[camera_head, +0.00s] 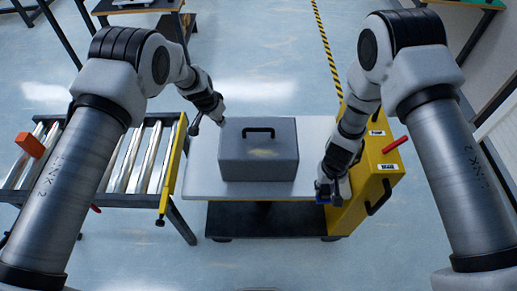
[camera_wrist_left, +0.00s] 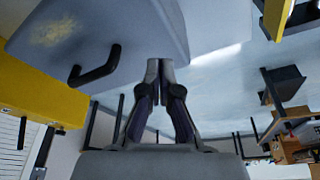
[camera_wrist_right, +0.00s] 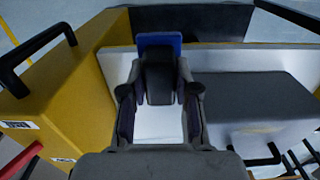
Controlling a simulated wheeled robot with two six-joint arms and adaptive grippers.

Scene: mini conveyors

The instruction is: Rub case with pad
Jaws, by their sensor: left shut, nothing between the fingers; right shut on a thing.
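The grey case (camera_head: 232,159) with a black handle stands on the white top of a cart. A tan smudge marks its lid and also shows on the case in the left wrist view (camera_wrist_left: 100,14). My left gripper (camera_head: 221,119) is shut and empty at the case's far left corner; its closed tips show in the left wrist view (camera_wrist_left: 160,63). My right gripper (camera_head: 327,190) is shut on a blue pad (camera_wrist_right: 159,39) over the cart's near right edge, to the right of the case and apart from it. The right fingers hide part of the pad.
The white cart top (camera_head: 198,180) has bare room left of the case. A yellow housing (camera_head: 376,160) with a black handle and red lever stands at the right. A roller conveyor (camera_head: 128,158) with an orange block (camera_head: 30,144) stands at the left.

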